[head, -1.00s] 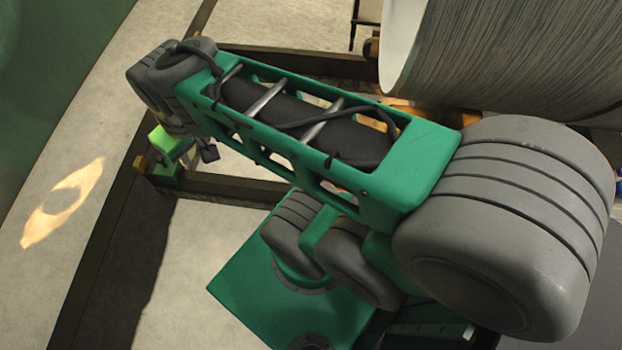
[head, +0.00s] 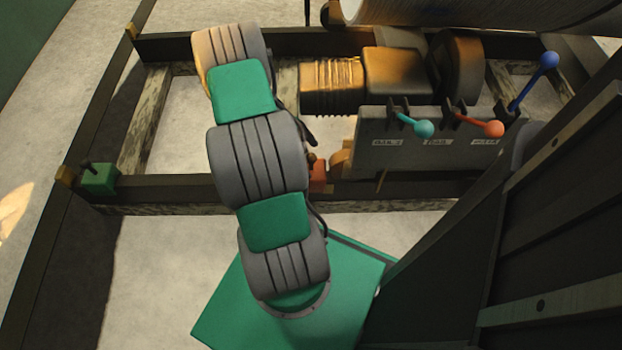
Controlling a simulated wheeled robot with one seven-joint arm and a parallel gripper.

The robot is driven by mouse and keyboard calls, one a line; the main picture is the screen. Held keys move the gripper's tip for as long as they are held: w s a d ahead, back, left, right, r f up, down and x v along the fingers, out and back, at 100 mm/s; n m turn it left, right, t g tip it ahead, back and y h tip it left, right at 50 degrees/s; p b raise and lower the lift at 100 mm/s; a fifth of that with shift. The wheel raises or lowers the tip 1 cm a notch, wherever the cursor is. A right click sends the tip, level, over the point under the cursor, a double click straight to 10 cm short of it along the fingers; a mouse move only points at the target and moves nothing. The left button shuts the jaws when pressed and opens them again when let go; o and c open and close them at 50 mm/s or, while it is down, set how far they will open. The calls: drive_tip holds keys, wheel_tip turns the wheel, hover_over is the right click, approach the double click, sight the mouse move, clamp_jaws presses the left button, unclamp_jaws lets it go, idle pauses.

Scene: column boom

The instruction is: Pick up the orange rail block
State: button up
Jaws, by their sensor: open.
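The orange rail block (head: 318,177) is a small orange piece at the dark front beam, just right of my arm's middle links in the head view. My arm partly covers it on its left, so its full shape does not show. My arm rises from its green base plate and stretches toward the far beam. My gripper cannot be made out; the arm's links hide the far end. Whether it is near the block does not show.
A green block (head: 98,178) with a dark knob sits on the front beam's left end. A grey lever panel (head: 400,150) with teal, red and blue knobs stands right of the orange block. A ribbed motor (head: 333,85) lies behind. A large drum (head: 440,14) is at the top.

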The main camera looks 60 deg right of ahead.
sight(316, 168)
drive_tip(key=b+x, duration=0.2)
drive_tip(key=x, duration=0.4)
drive_tip(key=shift+w+a, duration=0.1)
drive_tip(key=shift+r, duration=0.1)
drive_tip(key=c, duration=1.8)
drive_tip(key=shift+w, duration=0.1)
drive_tip(key=shift+c, duration=0.4)
drive_tip(key=shift+r, duration=0.15)
